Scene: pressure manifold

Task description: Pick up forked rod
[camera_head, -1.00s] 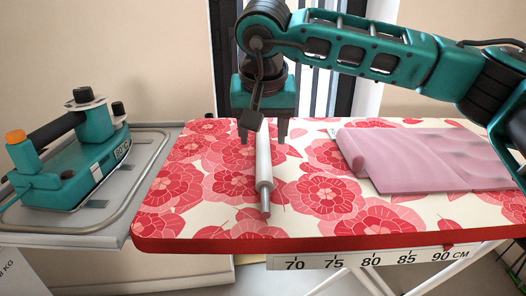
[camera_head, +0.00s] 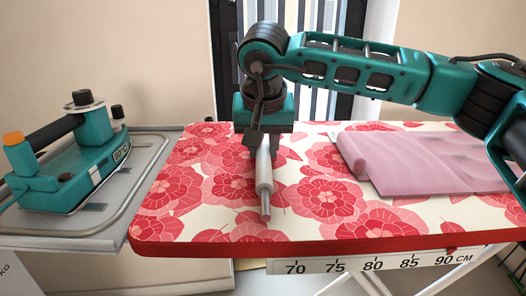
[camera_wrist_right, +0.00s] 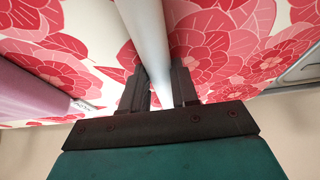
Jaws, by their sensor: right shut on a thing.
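The forked rod (camera_head: 265,180) is a pale grey cylinder with a thinner metal tip toward the board's front edge. It lies on the red floral ironing board (camera_head: 190,215), pointing away from me. My right gripper (camera_head: 266,150) reaches down from above over its far part and is shut on it. In the right wrist view the rod (camera_wrist_right: 147,35) runs between the two dark fingers of the gripper (camera_wrist_right: 160,90). The rod's far end is hidden under the gripper, so I cannot see a fork. My left gripper is not in view.
A folded pink cloth (camera_head: 420,160) lies on the board right of the rod. A teal and black device with an orange knob (camera_head: 75,160) stands on a metal tray (camera_head: 110,225) at left. A centimetre scale (camera_head: 375,262) runs below the board's front edge.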

